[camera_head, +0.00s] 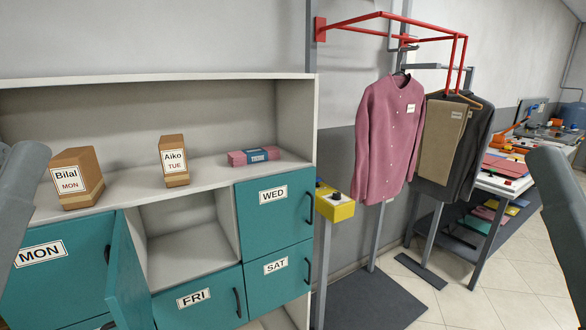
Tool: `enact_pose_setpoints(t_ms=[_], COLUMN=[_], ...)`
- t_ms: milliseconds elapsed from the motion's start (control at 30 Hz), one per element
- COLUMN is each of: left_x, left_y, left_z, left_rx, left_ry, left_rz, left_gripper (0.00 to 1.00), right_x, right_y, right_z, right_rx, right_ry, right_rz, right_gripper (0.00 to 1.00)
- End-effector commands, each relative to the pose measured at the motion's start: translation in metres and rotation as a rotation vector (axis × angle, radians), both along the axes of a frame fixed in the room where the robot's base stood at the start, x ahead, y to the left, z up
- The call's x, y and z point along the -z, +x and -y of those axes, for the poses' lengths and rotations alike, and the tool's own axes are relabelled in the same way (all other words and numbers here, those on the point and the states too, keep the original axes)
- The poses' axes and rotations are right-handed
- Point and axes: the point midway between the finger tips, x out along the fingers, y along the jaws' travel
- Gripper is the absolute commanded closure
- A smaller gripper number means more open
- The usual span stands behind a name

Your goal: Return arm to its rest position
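A grey link of my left arm (18,190) stands at the left edge of the head view, beside the shelf. A grey link of my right arm (562,205) stands at the right edge, in front of the work table. No fingers of either gripper show, so I cannot see whether they hold anything.
A cabinet has teal doors; the TUE-side door (127,275) stands open on an empty compartment (185,255). Boxes marked Bilal (76,178) and Aiko (173,160) and a pink bundle (253,156) lie on top. Garments (388,135) hang from a red rail (350,22).

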Motion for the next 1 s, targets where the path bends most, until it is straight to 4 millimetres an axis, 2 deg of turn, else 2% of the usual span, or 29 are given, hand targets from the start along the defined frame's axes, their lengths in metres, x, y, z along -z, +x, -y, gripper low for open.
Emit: enact_pose_setpoints(t_ms=[33,167,267,600,700,800,900,1000], left_x=[-0.046,-0.097,-0.142,-0.307,-0.342,-0.362,-0.369,-0.367], left_y=[-0.001,0.0,0.0,0.001,0.001,0.001,0.001,0.001], left_z=[0.0,0.0,0.0,0.0,0.0,0.0,0.0,0.0], left_rx=[-0.001,-0.002,-0.002,-0.002,-0.002,-0.002,-0.002,-0.002], left_ry=[0.002,0.003,0.003,0.005,0.005,0.005,0.005,0.005], left_rz=[0.003,0.001,0.0,-0.002,-0.002,-0.002,-0.002,-0.002], left_gripper=[0.73,0.73,0.73,0.73,0.73,0.73,0.73,0.73], right_x=[-0.048,-0.099,-0.145,-0.31,-0.345,-0.366,-0.372,-0.37], right_y=[-0.002,-0.002,-0.002,-0.002,-0.001,-0.001,-0.001,-0.001], right_z=[0.0,0.0,0.0,0.0,0.0,0.0,0.0,0.0], right_rx=[0.0,0.0,0.0,0.0,0.0,0.0,0.0,0.0], right_ry=[0.001,0.001,0.0,0.0,0.0,0.0,0.0,0.0], right_rz=[0.009,0.009,0.008,0.008,0.008,0.008,0.008,0.007], right_gripper=[0.5,0.5,0.5,0.5,0.5,0.5,0.5,0.5])
